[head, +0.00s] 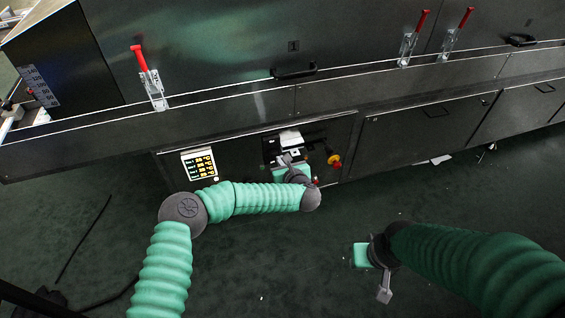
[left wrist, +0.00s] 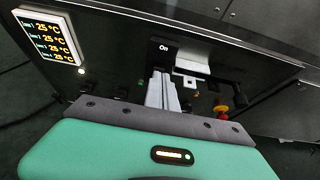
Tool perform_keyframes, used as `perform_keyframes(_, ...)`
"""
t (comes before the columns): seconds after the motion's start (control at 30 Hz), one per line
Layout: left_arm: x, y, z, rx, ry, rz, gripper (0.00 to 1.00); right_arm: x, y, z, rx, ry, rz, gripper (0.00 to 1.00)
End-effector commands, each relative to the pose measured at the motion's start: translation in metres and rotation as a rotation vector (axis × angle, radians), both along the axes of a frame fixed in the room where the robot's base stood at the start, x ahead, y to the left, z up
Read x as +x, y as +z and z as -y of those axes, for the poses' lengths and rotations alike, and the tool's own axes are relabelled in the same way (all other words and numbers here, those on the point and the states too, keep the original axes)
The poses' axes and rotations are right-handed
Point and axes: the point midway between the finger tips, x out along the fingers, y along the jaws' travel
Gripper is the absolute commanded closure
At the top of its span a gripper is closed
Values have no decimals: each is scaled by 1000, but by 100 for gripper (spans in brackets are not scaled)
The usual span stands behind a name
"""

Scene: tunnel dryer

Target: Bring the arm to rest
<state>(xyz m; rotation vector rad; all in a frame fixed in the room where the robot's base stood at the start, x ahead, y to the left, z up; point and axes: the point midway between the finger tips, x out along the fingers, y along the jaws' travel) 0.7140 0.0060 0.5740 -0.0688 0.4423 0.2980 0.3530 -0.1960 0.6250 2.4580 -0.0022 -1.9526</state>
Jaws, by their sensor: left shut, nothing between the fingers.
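My left arm comes in from the left with green sleeves. Its gripper (head: 285,159) is in front of the dryer's control panel (head: 232,160). In the left wrist view, the fingers of the left gripper (left wrist: 161,80) are together and empty, pointing at the panel just below the "On" label (left wrist: 164,47). I cannot tell whether the fingertips touch the panel. My right arm comes in from the right, and its gripper (head: 384,290) hangs low over the floor, away from the dryer. Its jaw state is unclear.
A temperature display (head: 199,164) reading 25 °C is left of the left gripper. A red and yellow knob (head: 334,159) is close on its right. Red-handled clamps (head: 150,78) line the dryer above. The green floor (head: 290,260) between my arms is clear.

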Motion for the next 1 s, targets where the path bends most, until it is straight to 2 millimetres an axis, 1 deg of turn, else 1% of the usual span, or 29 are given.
perform_keyframes(0.17,0,0,1,1,-1,1,100,0,0,0,0,0,0,64)
perform_keyframes(0.23,0,5,5,18,-28,5,100,0,0,0,0,0,0,64)
perform_keyframes(0.27,1,10,9,42,-62,10,100,0,0,0,0,0,0,64)
perform_keyframes(0.33,2,31,30,158,-219,32,100,0,0,0,0,0,0,64)
perform_keyframes(0.37,1,42,43,244,-322,44,100,0,0,0,0,0,0,64)
perform_keyframes(0.4,-5,57,60,390,-478,59,100,0,0,0,0,0,0,64)
perform_keyframes(0.43,-12,65,71,518,-606,68,100,0,0,0,0,0,0,64)
perform_keyframes(0.47,-23,71,80,663,-738,71,100,0,0,0,0,0,0,64)
perform_keyframes(0.5,-39,74,85,867,-908,68,100,0,0,0,0,0,0,64)
perform_keyframes(0.53,-52,73,83,1021,-1030,58,100,0,0,0,0,0,0,64)
perform_keyframes(0.57,-67,70,76,1173,-1147,40,100,0,0,0,0,0,0,64)
perform_keyframes(0.6,-88,65,59,1369,-1297,6,100,0,0,0,0,0,0,64)
perform_keyframes(0.63,-105,61,42,1509,-1408,-26,100,0,0,0,0,0,0,64)
perform_keyframes(0.67,-123,57,22,1639,-1516,-65,100,0,0,0,0,0,0,64)
perform_keyframes(0.7,-146,53,-6,1775,-1648,-116,100,0,0,0,0,0,0,64)
perform_keyframes(0.77,-177,48,-43,1919,-1817,-184,100,0,0,0,0,0,0,64)
perform_keyframes(0.8,-197,47,-65,1985,-1914,-223,100,0,0,0,0,0,0,64)
perform_keyframes(0.87,-224,47,-95,2051,-2046,-269,100,0,0,0,0,0,0,64)
perform_keyframes(0.9,-242,47,-112,2080,-2127,-294,100,0,0,0,0,0,0,64)
perform_keyframes(0.97,-268,47,-134,2109,-2239,-320,100,0,0,0,0,0,0,64)
perform_keyframes(1.0,-285,48,-148,-2103,2294,328,100,0,0,0,0,0,0,64)
